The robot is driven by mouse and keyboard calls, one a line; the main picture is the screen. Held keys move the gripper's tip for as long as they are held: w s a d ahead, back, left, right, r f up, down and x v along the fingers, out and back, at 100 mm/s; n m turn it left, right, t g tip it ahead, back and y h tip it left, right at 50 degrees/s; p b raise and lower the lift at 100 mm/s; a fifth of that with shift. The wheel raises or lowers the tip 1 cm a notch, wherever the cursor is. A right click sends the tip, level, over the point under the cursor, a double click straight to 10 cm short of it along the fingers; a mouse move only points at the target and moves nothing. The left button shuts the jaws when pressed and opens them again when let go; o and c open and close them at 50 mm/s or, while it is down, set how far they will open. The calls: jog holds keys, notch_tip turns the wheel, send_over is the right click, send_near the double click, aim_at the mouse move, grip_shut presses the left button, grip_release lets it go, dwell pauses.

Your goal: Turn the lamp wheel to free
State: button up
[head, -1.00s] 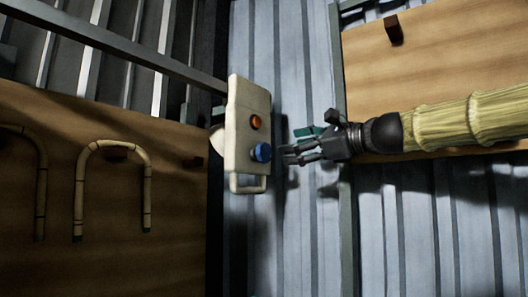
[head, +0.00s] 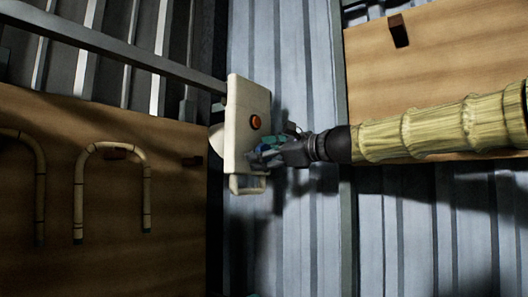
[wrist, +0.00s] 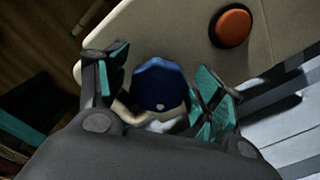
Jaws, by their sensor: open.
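The lamp is a cream panel (head: 242,105) with an orange-red button (head: 255,122) on its face. Its blue wheel (wrist: 159,84) shows in the wrist view between my gripper's two teal-padded fingers; in the head view my fingers mostly cover it. The button also shows in the wrist view (wrist: 231,27), above and right of the wheel. My gripper (head: 264,154) is open at the lower part of the panel, with a finger on each side of the wheel (wrist: 158,95). I cannot tell whether the fingers touch it.
A metal bar (head: 110,45) runs to the panel's top left. Bent rattan canes (head: 112,148) hang on a wooden board (head: 110,255) at left. Another wooden board (head: 460,50) with a dark peg (head: 398,30) is at upper right. Corrugated metal wall (head: 310,240) lies behind.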

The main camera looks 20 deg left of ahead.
jog(key=c, duration=1)
